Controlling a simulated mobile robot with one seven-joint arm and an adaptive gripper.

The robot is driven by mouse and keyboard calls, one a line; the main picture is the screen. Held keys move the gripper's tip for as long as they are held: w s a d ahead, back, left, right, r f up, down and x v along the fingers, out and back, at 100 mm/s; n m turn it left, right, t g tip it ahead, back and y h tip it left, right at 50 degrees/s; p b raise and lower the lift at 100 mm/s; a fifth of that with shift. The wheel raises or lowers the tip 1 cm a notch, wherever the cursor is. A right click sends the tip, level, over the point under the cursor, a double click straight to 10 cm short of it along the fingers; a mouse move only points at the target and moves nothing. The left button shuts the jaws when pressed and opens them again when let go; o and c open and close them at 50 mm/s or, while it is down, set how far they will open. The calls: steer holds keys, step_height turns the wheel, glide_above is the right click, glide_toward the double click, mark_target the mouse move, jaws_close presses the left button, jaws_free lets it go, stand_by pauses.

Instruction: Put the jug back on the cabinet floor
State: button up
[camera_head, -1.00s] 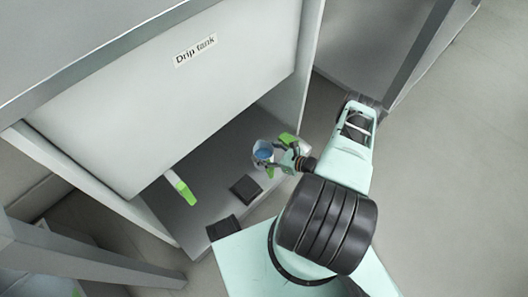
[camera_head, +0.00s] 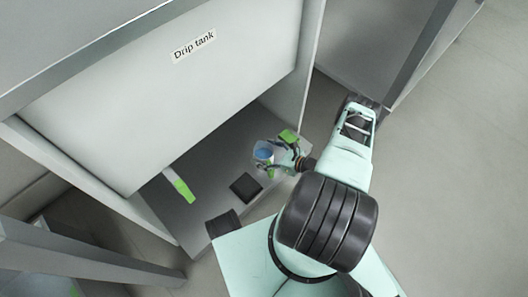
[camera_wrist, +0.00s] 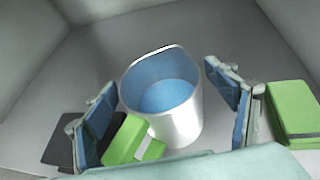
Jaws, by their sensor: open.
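The jug (camera_head: 263,152) is a white cup-like vessel with blue inside. It appears to stand upright on the grey cabinet floor (camera_head: 215,185), near the open right front, below the panel marked "Drip tank". In the wrist view the jug (camera_wrist: 175,122) is between my spread fingers, with a visible gap to the right finger. My gripper (camera_wrist: 160,78) is open; it also shows in the head view (camera_head: 279,153), at the jug's right side. The jug's lower left side is partly hidden by a green and white piece; I cannot tell whether it touches.
A green block (camera_wrist: 292,112) lies right of my right finger. A black flat block (camera_head: 245,187) and a long green and white piece (camera_head: 180,185) lie on the cabinet floor. The cabinet's right side wall (camera_head: 308,60) and the "Drip tank" panel (camera_head: 170,100) bound the space.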

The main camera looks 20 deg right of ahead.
steer(key=shift+s+d+r, duration=0.1)
steer(key=shift+d+r, duration=0.05)
steer(key=shift+r, duration=0.1)
steer(key=p+v, duration=0.3)
steer(key=v, duration=0.8)
steer(key=shift+s+d, duration=0.15)
steer(key=shift+s, duration=0.1)
